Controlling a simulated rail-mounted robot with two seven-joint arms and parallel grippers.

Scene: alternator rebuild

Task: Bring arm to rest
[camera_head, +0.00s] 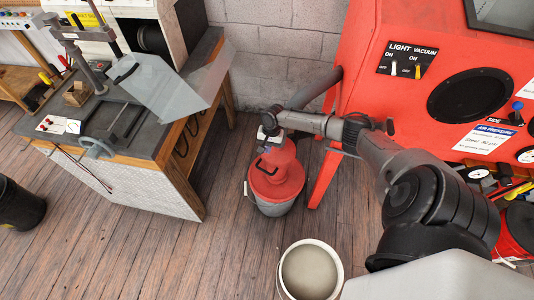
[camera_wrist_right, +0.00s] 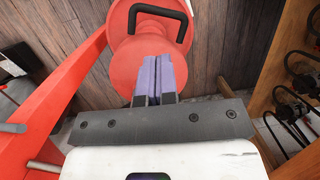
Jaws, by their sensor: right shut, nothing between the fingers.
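My right arm reaches in from the lower right of the head view. Its gripper (camera_head: 268,138) is over the red vacuum canister beside the blasting cabinet and is small in this view. In the right wrist view the two purple-grey fingers (camera_wrist_right: 153,68) lie together, shut and empty. Beyond them is the red canister (camera_wrist_right: 152,32) with a black handle; I cannot tell whether the fingers touch it. The canister also shows in the head view (camera_head: 277,178), partly behind the gripper. My left gripper is in neither view.
A red blasting cabinet (camera_head: 378,28) stands at the right, its leg close to the canister. A workbench (camera_head: 150,143) with a clear shield (camera_head: 170,90) stands at the left. A white bucket (camera_head: 336,253) is at bottom centre. The wooden floor (camera_head: 190,255) between is open.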

